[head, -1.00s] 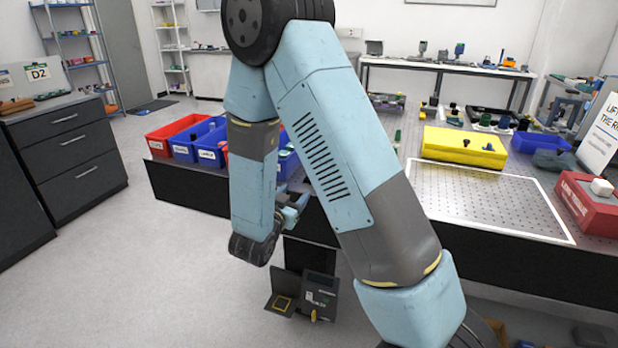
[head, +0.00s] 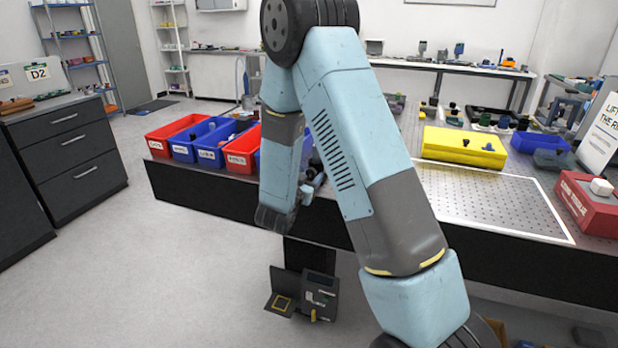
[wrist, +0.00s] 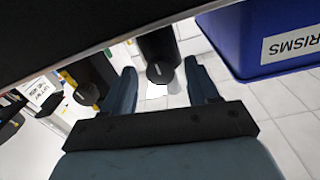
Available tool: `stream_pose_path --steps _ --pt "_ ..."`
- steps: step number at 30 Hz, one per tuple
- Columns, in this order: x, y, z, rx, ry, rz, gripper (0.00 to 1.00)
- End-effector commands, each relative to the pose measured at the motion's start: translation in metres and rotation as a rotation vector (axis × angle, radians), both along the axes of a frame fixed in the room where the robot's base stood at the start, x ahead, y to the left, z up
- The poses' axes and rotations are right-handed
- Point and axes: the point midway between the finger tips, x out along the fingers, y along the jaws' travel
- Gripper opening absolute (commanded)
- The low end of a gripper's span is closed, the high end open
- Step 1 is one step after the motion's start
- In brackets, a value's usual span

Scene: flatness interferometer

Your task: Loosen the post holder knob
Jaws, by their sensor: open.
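I cannot pick out a post holder knob for certain in either view. Small dark posts and mounts (head: 430,105) stand on the far part of the bench, too small to tell apart. In the wrist view my gripper (wrist: 160,67) is open, with two blue-grey fingers apart and nothing held. A dark cylindrical shape (wrist: 159,52) shows beyond the gap between them; I cannot tell what it is. In the head view my gripper (head: 313,186) is partly hidden by my arm, near the bench's front edge.
Red and blue bins (head: 243,160) line the bench's left end; a blue bin labelled "PRISMS" (wrist: 240,45) is close at right in the wrist view. A yellow box (head: 440,150), a perforated plate (head: 500,205) and a red box (head: 585,212) lie farther right. The left floor is clear.

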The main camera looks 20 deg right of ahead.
Motion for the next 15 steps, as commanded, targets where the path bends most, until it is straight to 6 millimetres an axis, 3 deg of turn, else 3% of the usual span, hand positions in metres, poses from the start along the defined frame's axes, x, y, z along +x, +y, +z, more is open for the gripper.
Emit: stream_pose_path --steps 3,15 --pt "-0.0001 0.0002 0.0001 0.000 0.000 0.000 0.57" --pt "-0.0003 0.0003 0.0001 0.000 0.000 0.000 0.19"
